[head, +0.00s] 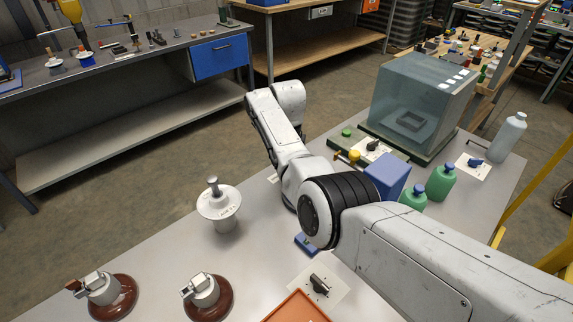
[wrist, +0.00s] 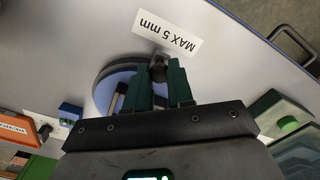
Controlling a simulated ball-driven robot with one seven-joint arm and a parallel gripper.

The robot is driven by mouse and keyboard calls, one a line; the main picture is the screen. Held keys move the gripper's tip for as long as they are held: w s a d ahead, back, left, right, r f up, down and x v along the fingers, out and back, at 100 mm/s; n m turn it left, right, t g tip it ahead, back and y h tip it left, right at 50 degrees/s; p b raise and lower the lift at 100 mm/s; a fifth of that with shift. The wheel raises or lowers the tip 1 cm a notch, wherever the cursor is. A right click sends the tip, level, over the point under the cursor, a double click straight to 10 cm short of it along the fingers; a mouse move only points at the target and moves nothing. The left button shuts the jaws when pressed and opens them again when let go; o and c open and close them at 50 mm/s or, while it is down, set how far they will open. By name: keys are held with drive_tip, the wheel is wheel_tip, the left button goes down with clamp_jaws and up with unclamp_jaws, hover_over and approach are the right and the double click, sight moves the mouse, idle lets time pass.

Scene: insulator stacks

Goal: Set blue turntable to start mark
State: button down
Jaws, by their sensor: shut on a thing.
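The blue turntable (wrist: 104,92) is a round disc with a blue rim in the wrist view, lying on the pale bench top, partly covered by my fingers. My gripper (wrist: 159,76) has dark green fingers. They are closed on a small dark grey post (wrist: 158,62) at the turntable's side, near the "MAX 5 mm" label (wrist: 167,38). I cannot make out a start mark on the visible part of the disc. In the head view my arm hides the turntable and my gripper.
In the head view, a white insulator (head: 220,207) and two brown-based pieces (head: 112,298) (head: 207,298) stand on the bench. A clear box (head: 420,100), blue block (head: 387,177) and green bottles (head: 440,182) stand right of my arm. A small blue block (wrist: 70,111) lies left in the wrist view.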

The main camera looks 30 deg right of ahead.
drive_tip(key=c, duration=1)
unclamp_jaws()
drive_tip(key=shift+r, duration=0.1)
wheel_tip(320, 180, up, 11)
drive_tip(key=shift+f, duration=0.15)
drive_tip(key=shift+s+f, duration=0.1)
